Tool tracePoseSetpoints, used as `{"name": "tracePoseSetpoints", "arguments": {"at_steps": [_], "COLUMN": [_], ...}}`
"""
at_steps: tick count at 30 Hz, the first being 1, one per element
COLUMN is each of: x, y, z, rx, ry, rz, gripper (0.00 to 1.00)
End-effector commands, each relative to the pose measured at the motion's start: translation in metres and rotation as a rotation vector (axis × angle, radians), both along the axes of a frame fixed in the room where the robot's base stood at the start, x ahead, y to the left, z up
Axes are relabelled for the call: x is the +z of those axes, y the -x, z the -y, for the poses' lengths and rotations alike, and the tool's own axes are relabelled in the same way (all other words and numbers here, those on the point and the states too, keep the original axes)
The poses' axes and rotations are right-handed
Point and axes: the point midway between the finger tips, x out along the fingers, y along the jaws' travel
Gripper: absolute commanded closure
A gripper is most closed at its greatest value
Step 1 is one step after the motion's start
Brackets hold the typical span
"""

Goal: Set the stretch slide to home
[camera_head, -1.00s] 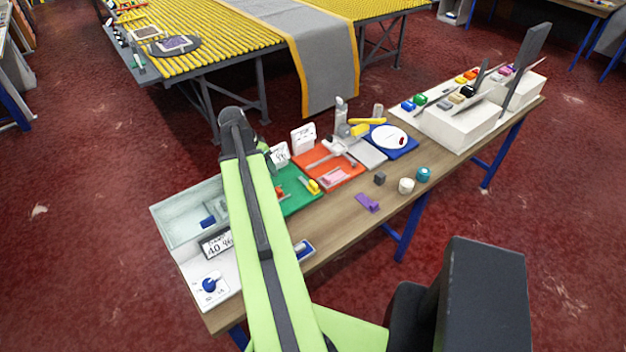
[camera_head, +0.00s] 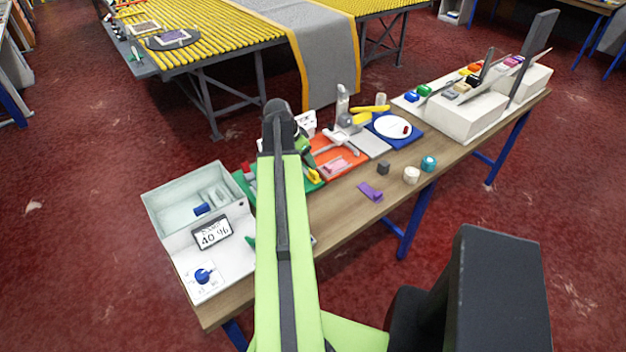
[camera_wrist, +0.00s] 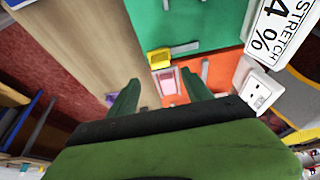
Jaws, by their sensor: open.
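The green board (camera_wrist: 190,20) carries a grey rail and a yellow block (camera_wrist: 159,57) at its edge; I take this block for the stretch slide, but its home mark is not readable. A white card (camera_wrist: 281,30) reading "STRETCH 4 %" stands beside the board in the wrist view. In the head view, the yellow block (camera_head: 314,176) shows just right of my arm, which hides part of the green board (camera_head: 308,186). My gripper (camera_wrist: 160,90) is open and empty; in the wrist view the yellow block appears above the gap between its fingers, apart from them.
An orange board with a pink block (camera_wrist: 165,82) adjoins the green one. A white box (camera_head: 157,213) with a "40 96" display (camera_head: 212,232) and blue knob (camera_head: 202,276) stands left. A purple piece (camera_head: 370,191) lies on the bare wooden tabletop (camera_head: 337,215).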

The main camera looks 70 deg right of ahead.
Motion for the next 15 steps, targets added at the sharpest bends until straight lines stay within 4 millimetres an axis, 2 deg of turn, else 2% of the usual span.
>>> {"name": "tracePoseSetpoints", "arguments": {"at_steps": [1, 7, 10, 15], "x": [-0.021, -0.061, -0.074, -0.078], "y": [0.002, 0.011, 0.015, 0.017], "z": [0.004, 0.018, 0.023, 0.027], "rx": [-0.001, -0.001, 0.000, 0.001], "ry": [0.000, -0.001, -0.001, -0.001], "rz": [0.000, 0.000, 0.000, 0.000], "gripper": [0.42, 0.42, 0.42, 0.42]}}
